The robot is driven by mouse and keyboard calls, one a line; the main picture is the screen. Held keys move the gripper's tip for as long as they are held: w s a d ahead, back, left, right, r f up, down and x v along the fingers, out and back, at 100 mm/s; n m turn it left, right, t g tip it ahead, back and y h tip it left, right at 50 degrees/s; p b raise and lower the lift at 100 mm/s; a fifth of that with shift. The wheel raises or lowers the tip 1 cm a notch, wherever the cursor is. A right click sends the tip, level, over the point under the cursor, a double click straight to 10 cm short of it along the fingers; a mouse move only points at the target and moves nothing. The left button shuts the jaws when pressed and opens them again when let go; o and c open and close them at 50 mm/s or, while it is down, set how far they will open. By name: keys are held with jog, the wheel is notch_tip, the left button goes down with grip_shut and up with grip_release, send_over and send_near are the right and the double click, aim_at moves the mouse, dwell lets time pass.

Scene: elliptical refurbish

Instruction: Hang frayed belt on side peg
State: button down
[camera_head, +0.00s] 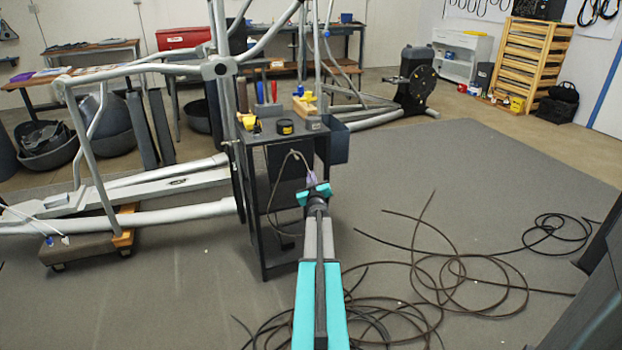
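A small dark tool cart (285,143) stands at the centre. A thin grey belt-like loop (271,200) hangs in front of the cart's near side. It looks like the frayed belt, but fraying is too small to make out. My gripper (314,188), with teal parts, is at the loop's right side, beside the cart. A small purple piece (311,177) shows just beyond it. My gripper's fingers are too small and partly hidden, so I cannot tell whether they hold the loop. I cannot make out a side peg; my gripper and arm hide part of the cart's side.
Tools and yellow items (248,122) sit on the cart top. A grey elliptical frame (160,190) stands left, partly on a wooden dolly (90,243). Dark cable coils (450,280) lie on the floor at right. The mat (470,170) behind them is clear.

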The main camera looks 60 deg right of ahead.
jog(key=c, duration=1.9)
grip_release()
jog(key=shift+s+a, duration=0.1)
jog(key=shift+v, duration=6.8)
jog(key=shift+p, duration=0.3)
